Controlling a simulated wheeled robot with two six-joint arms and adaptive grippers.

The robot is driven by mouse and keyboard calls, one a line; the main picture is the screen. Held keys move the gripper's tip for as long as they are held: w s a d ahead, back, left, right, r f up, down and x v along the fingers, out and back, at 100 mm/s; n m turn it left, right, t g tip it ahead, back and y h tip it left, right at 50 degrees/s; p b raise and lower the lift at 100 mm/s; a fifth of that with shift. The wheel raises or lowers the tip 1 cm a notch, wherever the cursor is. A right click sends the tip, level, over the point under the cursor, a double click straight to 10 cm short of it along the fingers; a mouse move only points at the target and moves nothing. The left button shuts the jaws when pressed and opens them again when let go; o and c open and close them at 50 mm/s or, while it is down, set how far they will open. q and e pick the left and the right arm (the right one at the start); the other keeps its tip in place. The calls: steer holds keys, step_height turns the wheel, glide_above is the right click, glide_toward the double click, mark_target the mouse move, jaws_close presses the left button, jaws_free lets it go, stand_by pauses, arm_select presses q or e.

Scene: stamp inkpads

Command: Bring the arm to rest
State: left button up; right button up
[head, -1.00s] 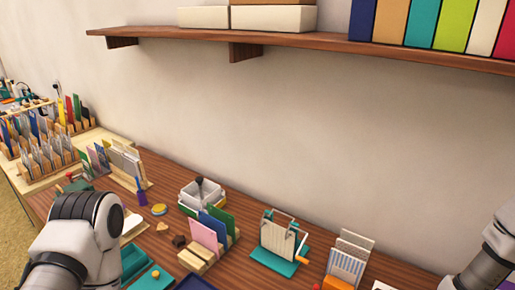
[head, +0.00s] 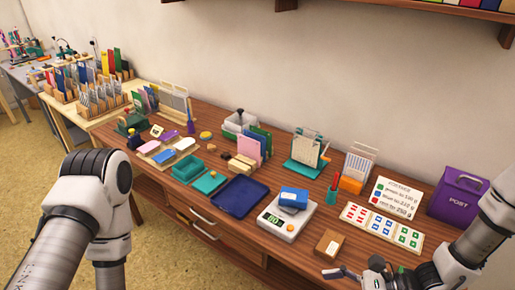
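My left arm (head: 95,185) stands at the left of the head view, bent at the elbow, and its gripper is out of the frame below. My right arm (head: 470,245) comes in from the right. The end of its gripper (head: 358,270) shows low in the picture, in front of the brown box (head: 330,244). The gripper is partly cut off, and I cannot tell whether it is open or shut. A teal open box (head: 187,168) and a teal flat pad (head: 209,181) lie on the wooden desk, apart from both arms.
A dark blue tray (head: 237,196) lies mid-desk. A white scale (head: 278,228) bears a blue box (head: 294,196). Card racks line the back. Floor is free beside the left arm.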

steer(key=s+d+f+n+g+h, duration=0.35)
steer(key=s+f+n+g, duration=0.2)
steer(key=s, duration=0.55)
steer(key=s+d+f+n+g+h, duration=0.2)
steer(key=s+f+n+g+h, duration=0.35)
steer(key=s, duration=0.55)
steer(key=w+d+f+n+t+h, duration=0.3)
steer(key=d+f+n+t+h, duration=0.15)
steer(key=d+f+n, duration=0.2)
steer(key=w+a+n+t, duration=0.2)
steer(key=w+t, duration=0.2)
steer(key=w, duration=0.4)
steer(key=shift+f+y, duration=0.35)
steer(key=shift+f, duration=0.05)
steer(key=shift+d+t, duration=0.1)
steer(key=shift+t, duration=0.15)
